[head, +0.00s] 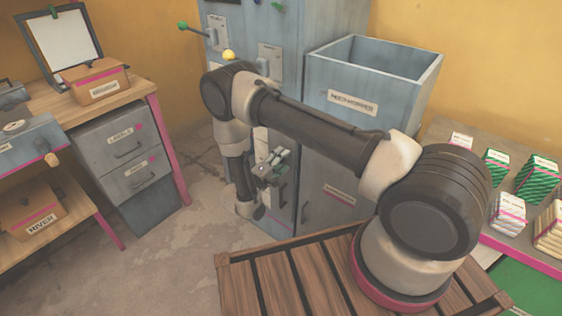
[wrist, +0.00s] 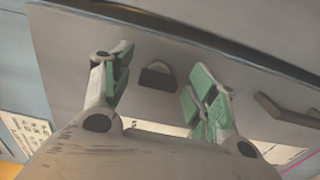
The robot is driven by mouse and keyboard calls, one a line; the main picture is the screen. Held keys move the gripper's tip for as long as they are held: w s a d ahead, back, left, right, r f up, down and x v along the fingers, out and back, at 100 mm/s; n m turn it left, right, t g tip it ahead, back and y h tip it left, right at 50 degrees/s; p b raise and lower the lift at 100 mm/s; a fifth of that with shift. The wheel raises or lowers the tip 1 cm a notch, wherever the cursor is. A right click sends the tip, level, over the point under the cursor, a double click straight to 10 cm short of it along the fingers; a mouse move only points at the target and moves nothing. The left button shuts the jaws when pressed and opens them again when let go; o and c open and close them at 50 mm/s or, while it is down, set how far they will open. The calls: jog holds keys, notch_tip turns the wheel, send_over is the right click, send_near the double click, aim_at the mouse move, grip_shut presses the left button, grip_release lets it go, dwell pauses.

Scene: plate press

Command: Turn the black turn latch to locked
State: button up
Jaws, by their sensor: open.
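The black turn latch (wrist: 158,77) shows in the wrist view as a small dark piece with a rounded top on a grey panel. It lies between my gripper's two green-padded fingers, with a gap on either side. My gripper (wrist: 161,72) is open and empty, facing that panel. In the head view my gripper (head: 272,165) is in front of the lower part of the blue-grey cabinet (head: 262,62). The latch cannot be made out there, behind the arm and gripper. I cannot tell its marking or how far the fingertips are from the panel.
A dark bar handle (wrist: 288,111) is on the same panel, right of the fingers. A tall open-topped bin (head: 372,95) stands right of the cabinet. A grey drawer unit (head: 125,145) stands left. Bare floor (head: 185,240) lies between the unit and the cabinet.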

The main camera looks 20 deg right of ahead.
jog(key=v, duration=1.2)
dwell(0.3)
